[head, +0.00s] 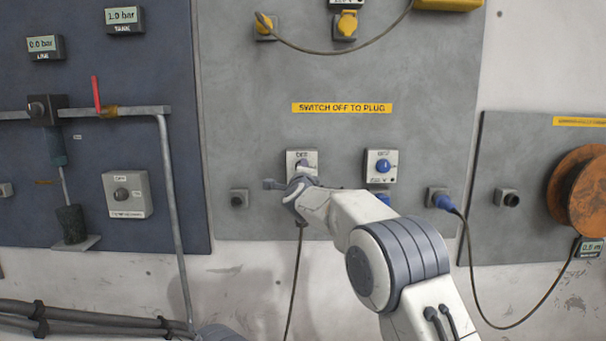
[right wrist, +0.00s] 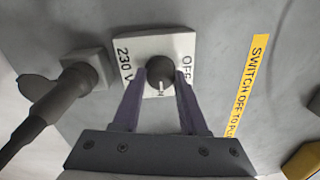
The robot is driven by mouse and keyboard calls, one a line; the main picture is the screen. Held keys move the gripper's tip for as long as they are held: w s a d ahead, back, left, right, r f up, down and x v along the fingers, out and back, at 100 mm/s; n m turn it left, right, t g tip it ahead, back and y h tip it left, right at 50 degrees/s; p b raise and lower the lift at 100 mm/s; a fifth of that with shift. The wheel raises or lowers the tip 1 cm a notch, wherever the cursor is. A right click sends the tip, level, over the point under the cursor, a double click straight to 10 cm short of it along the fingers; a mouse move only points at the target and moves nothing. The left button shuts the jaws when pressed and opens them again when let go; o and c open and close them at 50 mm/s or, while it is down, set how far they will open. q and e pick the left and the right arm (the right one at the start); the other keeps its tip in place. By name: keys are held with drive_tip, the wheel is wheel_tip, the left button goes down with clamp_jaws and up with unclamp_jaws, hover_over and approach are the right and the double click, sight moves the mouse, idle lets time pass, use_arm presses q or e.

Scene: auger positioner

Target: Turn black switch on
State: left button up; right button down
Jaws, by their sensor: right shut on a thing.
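The black switch is a round black knob (right wrist: 158,76) on a white plate (right wrist: 128,48) marked OFF and 230 V in the right wrist view. Its pale mark points down in that picture, to the side of the OFF label. My right gripper (right wrist: 161,86) has its two purple fingers on either side of the knob and is shut on it. In the head view my right gripper (head: 300,180) is in front of the plate (head: 293,158) and hides most of the knob. My left gripper is not in view.
A black plug (right wrist: 62,92) with a cable sits beside the plate in the right wrist view. A blue switch (head: 383,165) and a blue plug (head: 441,200) are to the right. A yellow sign (head: 342,108) is above. A cable reel (head: 580,190) stands far right.

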drive_tip(key=shift+d+r, duration=0.1)
drive_tip(key=shift+r, duration=0.15)
drive_tip(key=shift+c, duration=2.2)
unclamp_jaws()
drive_tip(key=shift+f, duration=0.15)
drive_tip(key=shift+s+f, duration=0.1)
drive_tip(key=shift+s, duration=0.15)
drive_tip(key=s+b, duration=0.4)
drive_tip(key=s, duration=0.6)
